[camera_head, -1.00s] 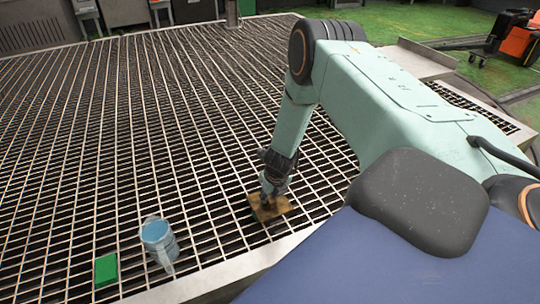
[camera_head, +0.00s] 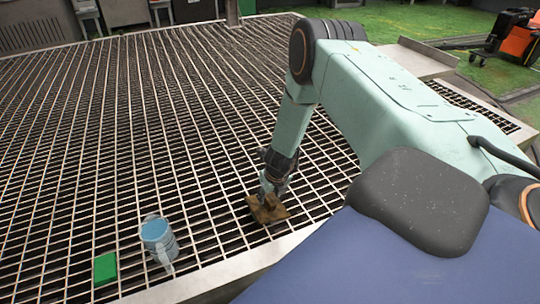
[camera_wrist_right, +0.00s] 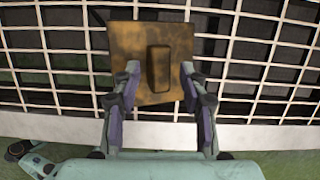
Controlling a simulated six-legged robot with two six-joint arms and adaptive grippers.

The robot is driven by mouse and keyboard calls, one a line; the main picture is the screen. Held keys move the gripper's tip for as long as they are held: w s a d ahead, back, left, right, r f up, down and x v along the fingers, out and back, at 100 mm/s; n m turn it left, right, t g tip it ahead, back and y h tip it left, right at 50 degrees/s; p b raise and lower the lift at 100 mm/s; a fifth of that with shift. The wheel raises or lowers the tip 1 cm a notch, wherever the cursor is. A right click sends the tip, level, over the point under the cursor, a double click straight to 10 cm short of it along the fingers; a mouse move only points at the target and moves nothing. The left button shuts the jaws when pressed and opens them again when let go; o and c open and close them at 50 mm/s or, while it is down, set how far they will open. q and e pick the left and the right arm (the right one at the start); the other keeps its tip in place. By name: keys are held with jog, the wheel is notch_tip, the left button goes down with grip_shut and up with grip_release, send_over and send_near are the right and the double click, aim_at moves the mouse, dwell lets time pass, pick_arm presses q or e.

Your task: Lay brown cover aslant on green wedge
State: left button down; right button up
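The brown cover (camera_head: 271,217) is a flat square plate with a raised block handle on top. It lies at the grating near its front edge, below my right gripper (camera_head: 266,195). In the right wrist view the cover (camera_wrist_right: 124,46) lies beyond the fingertips. My right gripper (camera_wrist_right: 159,76) is open there, one finger on each side of the handle, with a visible gap on both sides. The green wedge (camera_head: 105,268) sits on the grating at the lower left, well apart from the cover; its slope is hard to make out. My left gripper is not in view.
A clear jug with a blue top (camera_head: 157,236) stands on the grating between the green wedge and the cover. The pale metal edge (camera_head: 250,263) of the grating runs along the front. The grating (camera_head: 130,130) behind is clear.

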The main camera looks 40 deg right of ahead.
jog(key=shift+o, duration=0.2)
jog(key=d+v, duration=0.1)
jog(key=v, duration=1.1)
jog(key=shift+a, duration=0.45)
dwell(0.5)
